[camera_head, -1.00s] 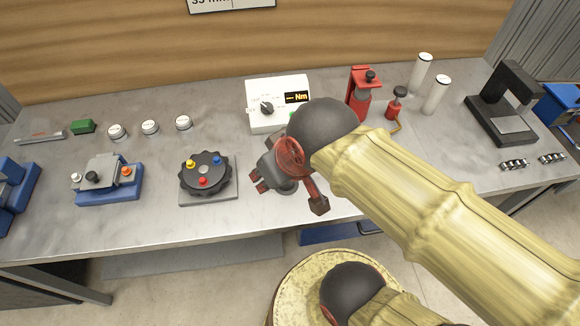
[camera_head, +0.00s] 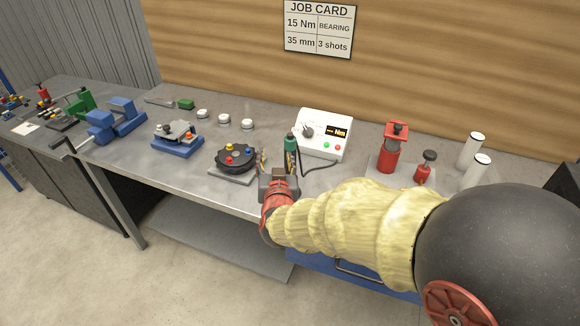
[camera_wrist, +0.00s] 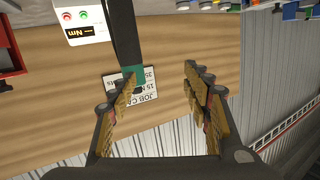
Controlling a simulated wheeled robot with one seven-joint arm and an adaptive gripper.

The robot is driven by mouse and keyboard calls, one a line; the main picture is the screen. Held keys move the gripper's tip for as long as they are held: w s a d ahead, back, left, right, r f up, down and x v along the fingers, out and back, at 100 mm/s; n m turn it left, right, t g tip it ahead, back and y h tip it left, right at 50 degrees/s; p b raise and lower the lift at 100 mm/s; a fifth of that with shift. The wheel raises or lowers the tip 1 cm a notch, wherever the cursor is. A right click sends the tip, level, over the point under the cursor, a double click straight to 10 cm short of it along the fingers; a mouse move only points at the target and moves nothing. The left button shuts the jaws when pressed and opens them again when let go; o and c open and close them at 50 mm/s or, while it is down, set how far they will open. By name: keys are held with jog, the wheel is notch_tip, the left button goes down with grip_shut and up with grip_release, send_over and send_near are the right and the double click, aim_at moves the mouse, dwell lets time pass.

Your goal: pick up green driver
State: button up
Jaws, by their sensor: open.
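The green driver (camera_head: 290,144) stands upright near the bench's front edge in the head view, with a teal-green top, dark lower body and dark cable. My gripper (camera_head: 278,160) is open at the front edge, close to the driver, which shows at its right-hand finger. In the wrist view the driver's dark body (camera_wrist: 124,35) comes in from the top, its teal band beside the left fingertip. My gripper (camera_wrist: 163,72) shows its fingers wide apart with nothing between them deeper in. I cannot tell whether the left finger touches the driver.
A white Nm meter (camera_head: 323,134) stands behind the driver. A black round fixture with coloured knobs (camera_head: 236,157) is just left of my gripper. A red press (camera_head: 392,148) and white cylinders (camera_head: 472,150) stand to the right. A job card (camera_head: 319,28) hangs on the wall.

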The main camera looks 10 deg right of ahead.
aim_at(290, 150)
jog(key=w+d+f+h+b, duration=0.1)
jog(key=w+d, duration=0.1)
jog(key=w+d+f+h+b, duration=0.1)
jog(key=w+d, duration=0.1)
jog(key=w+d+f+m+t+h+b, duration=0.1)
jog(key=w+d, duration=0.1)
jog(key=shift+w+f+h, duration=0.15)
jog(key=shift+w+h, duration=0.15)
jog(key=shift+w, duration=0.05)
jog(key=shift+c, duration=1)
grip_shut()
